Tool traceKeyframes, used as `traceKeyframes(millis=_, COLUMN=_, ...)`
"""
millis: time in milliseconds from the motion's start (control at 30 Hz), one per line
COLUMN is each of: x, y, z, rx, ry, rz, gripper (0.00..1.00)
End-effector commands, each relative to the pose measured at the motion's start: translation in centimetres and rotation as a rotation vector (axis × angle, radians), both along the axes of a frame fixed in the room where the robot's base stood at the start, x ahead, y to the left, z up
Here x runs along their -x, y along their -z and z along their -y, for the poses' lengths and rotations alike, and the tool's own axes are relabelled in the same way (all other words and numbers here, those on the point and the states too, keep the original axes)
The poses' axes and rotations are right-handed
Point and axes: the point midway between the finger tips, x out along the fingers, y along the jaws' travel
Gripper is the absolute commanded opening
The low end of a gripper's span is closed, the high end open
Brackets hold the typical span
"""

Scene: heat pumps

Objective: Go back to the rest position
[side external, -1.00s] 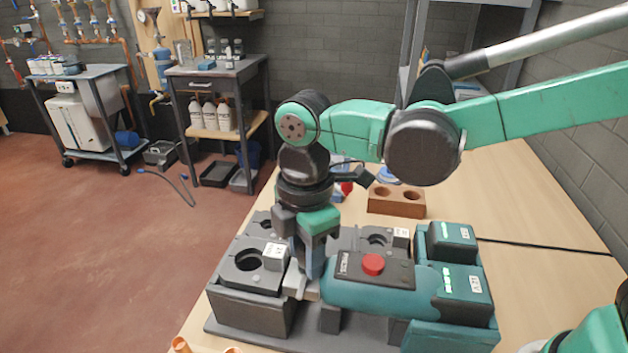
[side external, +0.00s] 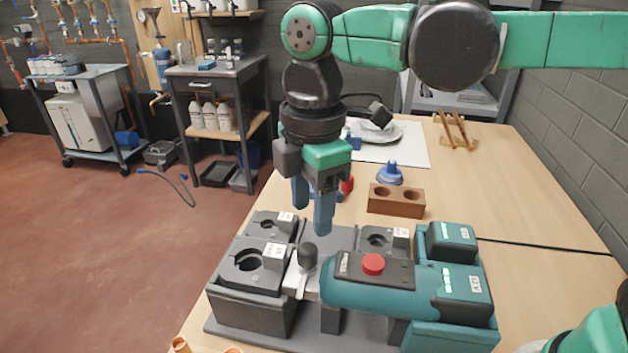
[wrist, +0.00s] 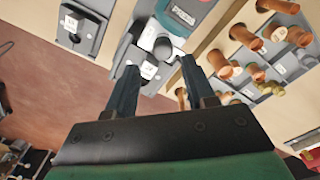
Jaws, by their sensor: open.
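My gripper (side external: 313,208) hangs fingers down above the press station in the side view, open and empty. It also shows in the wrist view (wrist: 156,82), with its two blue fingers apart. Below it is the teal press tool (side external: 350,295) with a red button (side external: 373,264). The tool lies in the dark grey station (side external: 250,310), its silver head with a black knob (side external: 307,255) at the left end. The gripper is clear of the knob, with a visible gap.
Two teal batteries (side external: 465,283) stand at the station's right. A brown block with holes (side external: 397,201) and a blue-based part (side external: 389,174) lie behind it. Several copper fittings (wrist: 246,38) show in the wrist view. The right side of the table is largely clear.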

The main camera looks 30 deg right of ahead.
Motion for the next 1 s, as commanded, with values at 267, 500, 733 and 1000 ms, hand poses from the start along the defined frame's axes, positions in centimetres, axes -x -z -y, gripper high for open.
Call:
traceKeyframes(millis=267, x=0.4, y=1.3, z=8.4, rx=-0.172, ry=0.696, rz=0.223, gripper=0.49)
traceKeyframes(millis=500, x=1.9, y=3.6, z=14.5, rx=-0.388, ry=1.284, rz=0.413, gripper=0.49)
traceKeyframes(millis=733, x=2.5, y=4.5, z=16.2, rx=-0.477, ry=1.468, rz=0.473, gripper=0.49)
traceKeyframes(millis=1000, x=2.5, y=4.5, z=16.1, rx=-0.478, ry=1.468, rz=0.472, gripper=0.49)
